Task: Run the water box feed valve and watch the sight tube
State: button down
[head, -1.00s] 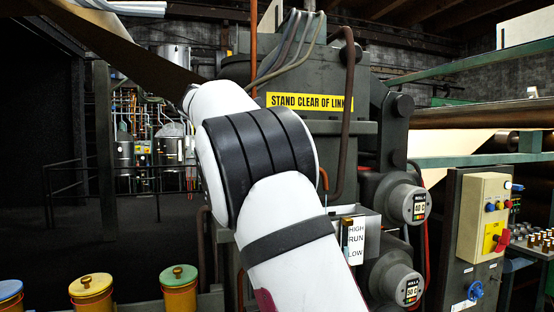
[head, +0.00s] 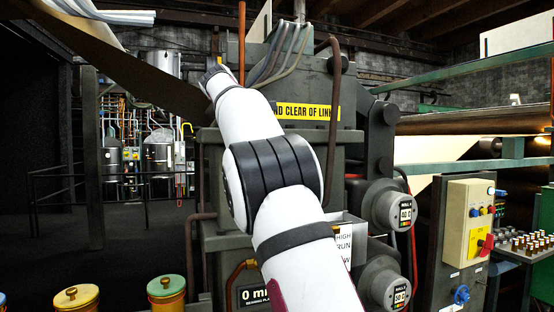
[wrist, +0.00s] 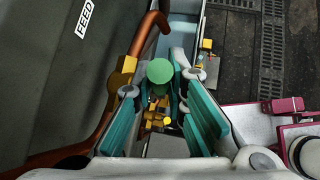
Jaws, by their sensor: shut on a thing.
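In the wrist view my gripper (wrist: 160,95) has its teal-padded fingers closed in around a green round knob (wrist: 160,71), which I take for the feed valve's handle. Brass fittings (wrist: 153,121) show below it, between the pads. A copper pipe (wrist: 150,32) with a yellow fitting runs beside the left finger. A FEED label (wrist: 88,18) is on the dark panel at upper left. In the head view the white HIGH/RUN/LOW card (head: 344,242) of the sight tube is partly covered by my arm. The tube itself and its level are hidden. My gripper is hidden in the head view.
A yellow STAND CLEAR sign (head: 308,111) is on the dark machine. A control box (head: 468,217) with a red switch stands right. Lidded drums (head: 166,290) line the lower left. Pink-edged equipment (wrist: 275,107) and floor grates (wrist: 273,50) lie right in the wrist view.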

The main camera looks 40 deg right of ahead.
jog(key=c, duration=1.6)
grip_release()
jog(key=shift+d, duration=0.1)
jog(key=a, duration=0.4)
jog(key=a+r, duration=0.1)
jog(key=a, duration=0.4)
jog(key=a+r, duration=0.1)
jog(key=a, duration=0.4)
jog(key=shift+s+a, duration=0.1)
jog(key=shift+s, duration=0.05)
